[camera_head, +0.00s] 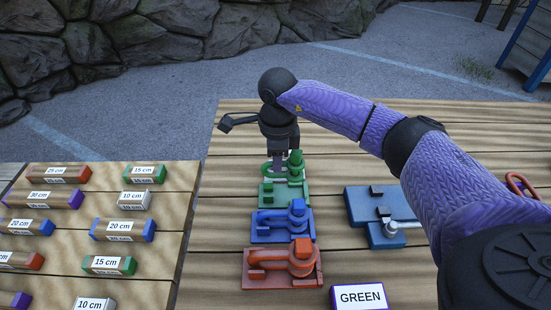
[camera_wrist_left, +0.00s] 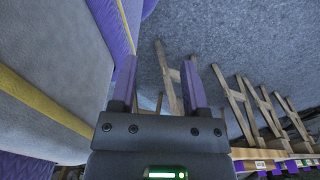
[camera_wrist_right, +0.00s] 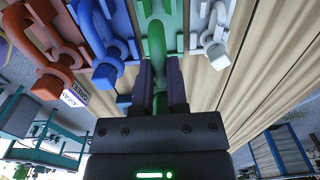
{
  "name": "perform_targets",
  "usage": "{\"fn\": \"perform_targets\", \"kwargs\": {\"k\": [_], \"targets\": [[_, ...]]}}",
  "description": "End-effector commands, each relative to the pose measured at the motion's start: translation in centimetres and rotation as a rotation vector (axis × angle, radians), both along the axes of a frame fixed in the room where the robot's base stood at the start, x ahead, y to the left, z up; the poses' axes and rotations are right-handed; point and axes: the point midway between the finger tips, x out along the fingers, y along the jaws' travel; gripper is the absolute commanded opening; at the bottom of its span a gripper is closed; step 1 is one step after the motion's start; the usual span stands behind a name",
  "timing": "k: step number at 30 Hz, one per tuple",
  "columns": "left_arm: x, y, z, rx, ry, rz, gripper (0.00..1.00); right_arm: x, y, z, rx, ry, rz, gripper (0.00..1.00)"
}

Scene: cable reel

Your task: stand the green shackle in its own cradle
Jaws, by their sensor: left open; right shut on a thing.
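The green shackle (camera_head: 296,168) is at the green cradle (camera_head: 283,194), under my right gripper (camera_head: 278,158). In the right wrist view the fingers of my right gripper (camera_wrist_right: 161,82) are shut on the green shackle (camera_wrist_right: 157,50). The gripper partly hides it, and I cannot tell whether it is fully seated in the cradle. My left gripper (camera_wrist_left: 158,80) is open and empty, seen only in its own wrist view, away from the shackles.
A blue shackle (camera_head: 296,212) and an orange shackle (camera_head: 301,257) stand in cradles nearer me. A pale shackle (camera_wrist_right: 214,42) is beside the green one. A blue fixture (camera_head: 372,210) and a GREEN card (camera_head: 360,296) lie right. Labelled blocks (camera_head: 122,230) fill the left table.

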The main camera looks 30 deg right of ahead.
Motion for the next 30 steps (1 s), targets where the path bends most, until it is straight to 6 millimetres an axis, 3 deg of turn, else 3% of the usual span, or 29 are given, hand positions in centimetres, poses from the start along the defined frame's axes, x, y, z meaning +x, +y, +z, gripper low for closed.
{"fn": "perform_targets", "kwargs": {"k": [17, 30], "targets": [[-0.6, 0.1, -4.4, 0.0, 0.016, 0.0, 0.59, 0.0, 0.0, -5.7, 0.001, 0.002, 0.003, 0.0], [-1.5, 1.0, -4.5, 0.014, 0.034, -0.002, 0.59, 0.0, 0.0, -6.0, 0.001, -0.001, 0.003, 0.0]]}}
